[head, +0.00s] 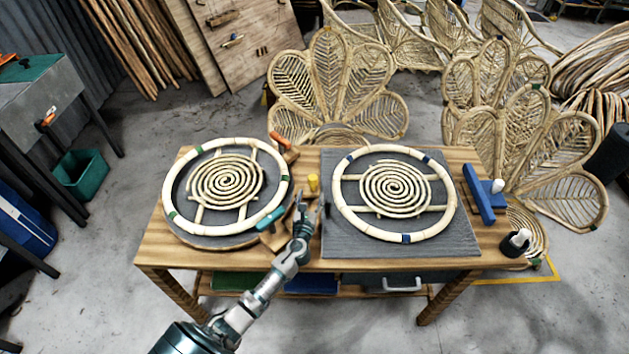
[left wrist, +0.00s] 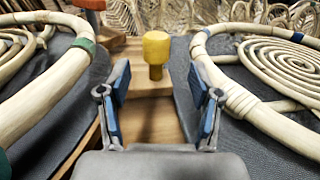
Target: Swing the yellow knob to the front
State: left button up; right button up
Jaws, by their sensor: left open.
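The yellow knob (head: 313,184) stands upright on the wooden table between the two rattan rings in the head view. In the left wrist view the yellow knob (left wrist: 156,50) is just beyond the fingertips, centred between them. My left gripper (head: 312,200) reaches in over the table's front edge and is open, with blue finger pads. In the left wrist view the left gripper (left wrist: 162,95) has nothing between its fingers and appears apart from the knob. My right gripper is not in view.
A rattan ring with a spiral (head: 227,182) lies left, another (head: 395,190) lies right on a grey mat (head: 440,240). A teal-handled tool (head: 268,219) and an orange-handled tool (head: 281,140) lie near the gap.

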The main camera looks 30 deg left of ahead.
aim_at(311, 184)
pick_arm(q)
jog(key=x, duration=0.3)
jog(key=b+x, duration=0.1)
jog(key=x, duration=0.3)
jog(key=shift+s+a+f, duration=0.15)
jog(key=shift+a+f, duration=0.1)
jog(key=shift+a, duration=0.1)
jog(key=shift+w+a, duration=0.2)
jog(key=shift+w, duration=0.1)
jog(key=shift+w+r, duration=0.1)
jog(key=shift+w, duration=0.2)
jog(key=shift+d+r, duration=0.1)
jog(key=shift+d, duration=0.15)
jog(key=shift+c, duration=1.1)
jog(key=c, duration=0.8)
jog(key=shift+s+a, duration=0.1)
jog(key=shift+a, duration=0.05)
grip_shut()
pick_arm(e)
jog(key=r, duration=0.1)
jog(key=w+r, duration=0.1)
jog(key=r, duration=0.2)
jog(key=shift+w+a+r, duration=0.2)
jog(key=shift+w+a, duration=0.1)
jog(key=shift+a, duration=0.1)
